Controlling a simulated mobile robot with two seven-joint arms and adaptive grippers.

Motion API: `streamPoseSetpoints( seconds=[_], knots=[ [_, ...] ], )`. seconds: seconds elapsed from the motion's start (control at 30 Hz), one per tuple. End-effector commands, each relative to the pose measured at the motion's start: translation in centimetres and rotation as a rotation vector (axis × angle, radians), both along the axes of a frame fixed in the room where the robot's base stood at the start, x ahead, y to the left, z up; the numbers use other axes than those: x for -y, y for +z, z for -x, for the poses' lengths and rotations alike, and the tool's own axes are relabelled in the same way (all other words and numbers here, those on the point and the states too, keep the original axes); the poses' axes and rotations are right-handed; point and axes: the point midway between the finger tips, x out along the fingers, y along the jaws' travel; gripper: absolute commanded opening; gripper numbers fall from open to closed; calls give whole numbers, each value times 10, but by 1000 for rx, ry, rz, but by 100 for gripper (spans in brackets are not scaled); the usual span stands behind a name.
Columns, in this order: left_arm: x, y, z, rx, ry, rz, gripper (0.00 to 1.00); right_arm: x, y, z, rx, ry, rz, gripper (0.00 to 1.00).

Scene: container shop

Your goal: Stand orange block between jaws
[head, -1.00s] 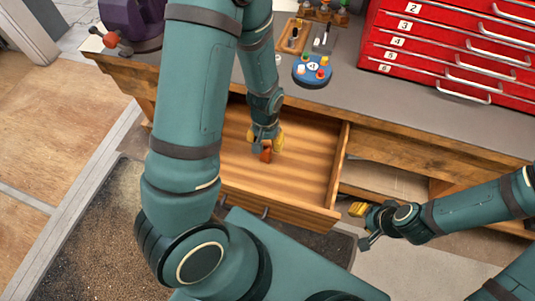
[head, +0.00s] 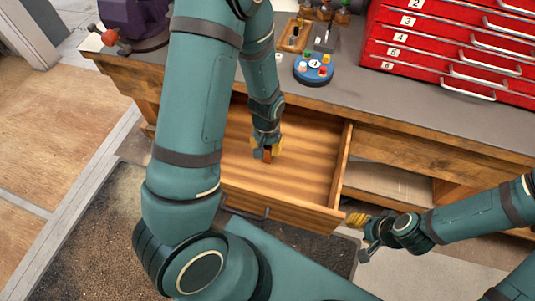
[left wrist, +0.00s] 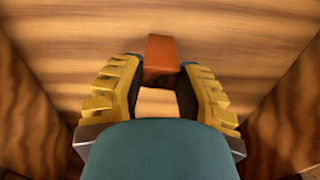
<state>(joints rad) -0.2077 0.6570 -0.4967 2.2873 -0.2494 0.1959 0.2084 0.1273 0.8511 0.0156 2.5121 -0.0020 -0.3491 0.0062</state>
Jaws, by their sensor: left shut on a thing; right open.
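The orange block (head: 267,157) is inside the open wooden drawer (head: 305,170). My left gripper (head: 267,150) reaches down into the drawer and is shut on the block. In the left wrist view, the block (left wrist: 160,50) shows between the yellow fingertips of the left gripper (left wrist: 160,78), against striped wood. Whether it touches the drawer floor is unclear. The purple vise (head: 135,18) stands on the bench at the upper left, with its jaws not clearly visible. My right gripper (head: 355,220) is open and empty, just beyond the drawer's front right corner.
The grey-topped workbench (head: 400,108) extends right, carrying a red tool chest (head: 440,50). A blue round holder (head: 313,68) with coloured pegs and a small tool tray (head: 294,36) stand behind the drawer. Drawer walls surround the left gripper.

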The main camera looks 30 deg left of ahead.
Motion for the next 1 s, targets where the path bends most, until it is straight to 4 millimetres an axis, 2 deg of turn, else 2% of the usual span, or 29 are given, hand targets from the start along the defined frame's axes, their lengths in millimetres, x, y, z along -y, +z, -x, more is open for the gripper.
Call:
streamPoseSetpoints(
  seconds=[0.23, 0.8, 1.0],
  knots=[
    [0, 4, 0, 0, 0, 0, 0, 0, 4, 0, 0, 0, 0, 47],
    [0, 45, 0, 1, 0, 0, 0, 0, 37, 0, 0, 0, 0, 47],
    [0, 51, 0, 0, 0, 0, 0, 0, 42, 0, 0, 0, 0, 47]
  ],
)
